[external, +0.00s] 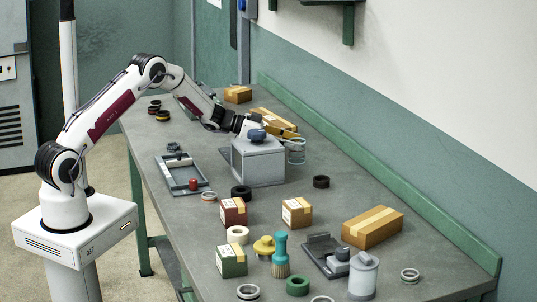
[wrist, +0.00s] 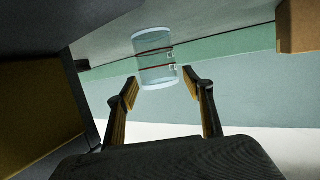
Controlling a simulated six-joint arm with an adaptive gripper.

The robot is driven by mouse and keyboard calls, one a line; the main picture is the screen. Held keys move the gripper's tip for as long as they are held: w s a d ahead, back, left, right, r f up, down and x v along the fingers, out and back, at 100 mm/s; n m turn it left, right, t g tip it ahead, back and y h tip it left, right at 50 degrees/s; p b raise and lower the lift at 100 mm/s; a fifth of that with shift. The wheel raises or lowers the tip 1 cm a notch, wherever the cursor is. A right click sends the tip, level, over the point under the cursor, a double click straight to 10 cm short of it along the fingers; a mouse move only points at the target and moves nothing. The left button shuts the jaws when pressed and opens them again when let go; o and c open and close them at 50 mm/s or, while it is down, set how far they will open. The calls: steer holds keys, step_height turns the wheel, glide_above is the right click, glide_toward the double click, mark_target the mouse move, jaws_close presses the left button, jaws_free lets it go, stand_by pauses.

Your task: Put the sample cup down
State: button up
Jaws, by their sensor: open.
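Cardboard boxes (external: 372,228) and a yellow-brown carton (external: 274,122) lie near the cup side of the bench. A black ring (external: 321,182) lies in front of it. A grey tray (external: 185,174) is left of the grinder. The green back rail (external: 385,192) edges the bench.

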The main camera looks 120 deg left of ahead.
steer(key=v, duration=1)
steer(key=shift+s, duration=0.2)
steer(key=shift+w+r, duration=0.1)
steer(key=shift+r, duration=0.1)
stand_by(0.4)
